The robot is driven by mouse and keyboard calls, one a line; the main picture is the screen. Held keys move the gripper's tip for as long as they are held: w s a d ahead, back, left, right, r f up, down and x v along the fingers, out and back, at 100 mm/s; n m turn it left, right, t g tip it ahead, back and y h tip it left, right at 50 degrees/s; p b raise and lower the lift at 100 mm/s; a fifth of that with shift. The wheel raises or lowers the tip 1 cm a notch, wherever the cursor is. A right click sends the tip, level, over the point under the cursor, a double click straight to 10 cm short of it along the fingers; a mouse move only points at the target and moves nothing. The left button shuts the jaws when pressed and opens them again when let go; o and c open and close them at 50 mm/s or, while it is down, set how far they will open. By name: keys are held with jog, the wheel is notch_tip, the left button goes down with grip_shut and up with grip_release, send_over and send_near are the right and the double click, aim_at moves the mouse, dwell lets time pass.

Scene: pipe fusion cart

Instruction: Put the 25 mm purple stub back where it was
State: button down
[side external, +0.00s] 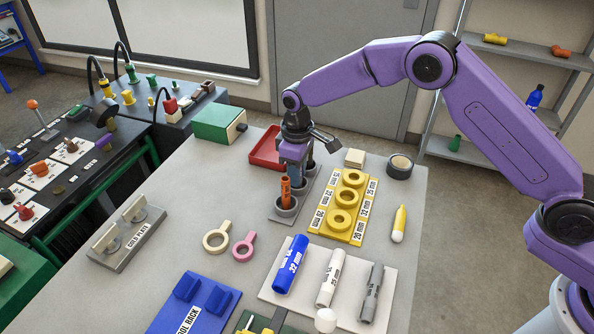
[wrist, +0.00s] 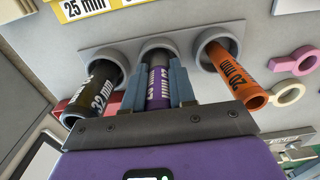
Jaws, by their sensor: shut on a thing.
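The purple stub (wrist: 158,88), marked 25 mm, is in the wrist view between the two blue-grey fingers of my gripper (wrist: 157,72), which is shut on it. Its far end is at the mouth of the middle grey cup (wrist: 156,42) of a three-cup holder, and appears to be inside it. How deep it sits cannot be told. In the side view my gripper (side external: 296,174) points down over the holder (side external: 280,217), and the purple stub is hidden there.
An orange 20 mm stub (wrist: 234,75) leans in one end cup and a black 32 mm stub (wrist: 101,90) in the other, both close to my fingers. A yellow ring plate (side external: 343,208) lies to the right and a red tray (side external: 266,150) behind.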

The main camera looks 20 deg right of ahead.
jog(key=shift+f, duration=0.15)
jog(key=c, duration=0.9)
grip_release()
notch_tip(320, 180, up, 11)
jog(key=shift+r, duration=0.65)
